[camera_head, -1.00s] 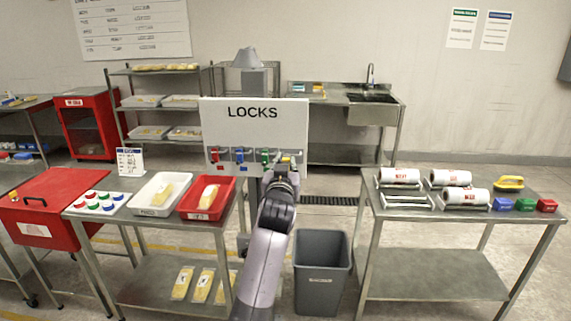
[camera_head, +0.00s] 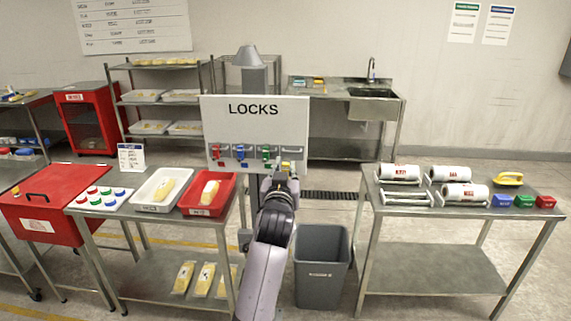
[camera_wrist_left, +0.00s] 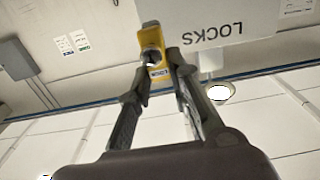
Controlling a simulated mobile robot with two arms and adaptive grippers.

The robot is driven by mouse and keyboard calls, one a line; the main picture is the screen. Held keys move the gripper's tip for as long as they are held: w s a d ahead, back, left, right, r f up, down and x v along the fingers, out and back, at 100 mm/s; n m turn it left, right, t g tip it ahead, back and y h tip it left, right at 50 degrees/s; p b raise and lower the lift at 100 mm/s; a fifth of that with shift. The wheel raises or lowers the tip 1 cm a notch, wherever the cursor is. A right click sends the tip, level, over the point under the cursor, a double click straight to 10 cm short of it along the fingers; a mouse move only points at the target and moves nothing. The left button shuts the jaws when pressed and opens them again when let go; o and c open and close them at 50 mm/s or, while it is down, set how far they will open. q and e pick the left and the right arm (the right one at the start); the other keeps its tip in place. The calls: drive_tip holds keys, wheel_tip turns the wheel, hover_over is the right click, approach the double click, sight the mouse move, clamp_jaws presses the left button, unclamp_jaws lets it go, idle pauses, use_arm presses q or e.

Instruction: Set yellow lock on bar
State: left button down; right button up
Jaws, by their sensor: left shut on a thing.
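The yellow lock (camera_head: 286,165) is in my left gripper (camera_head: 284,172), just in front of the lower right part of the white LOCKS board (camera_head: 253,128). In the left wrist view the yellow lock (camera_wrist_left: 153,38) sits between the fingertips of the left gripper (camera_wrist_left: 160,68), which is shut on it. A red lock (camera_head: 215,152), a blue lock (camera_head: 240,152) and a green lock (camera_head: 266,152) hang along the board's lower part. The bar (camera_head: 294,149) shows at right on the board, above the yellow lock. I see the yellow lock apart from the bar. My right gripper is not in view.
A left table holds a white tray (camera_head: 140,203) and a red tray (camera_head: 189,210). A grey bin (camera_head: 322,290) stands below, right of my arm. The right table (camera_head: 420,213) carries several white rolls and small coloured blocks. Floor between the tables is mostly free.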

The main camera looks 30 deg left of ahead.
use_arm(q)
drive_tip(key=p+v, duration=0.1)
drive_tip(key=v, duration=0.6)
idle(0.4)
idle(0.3)
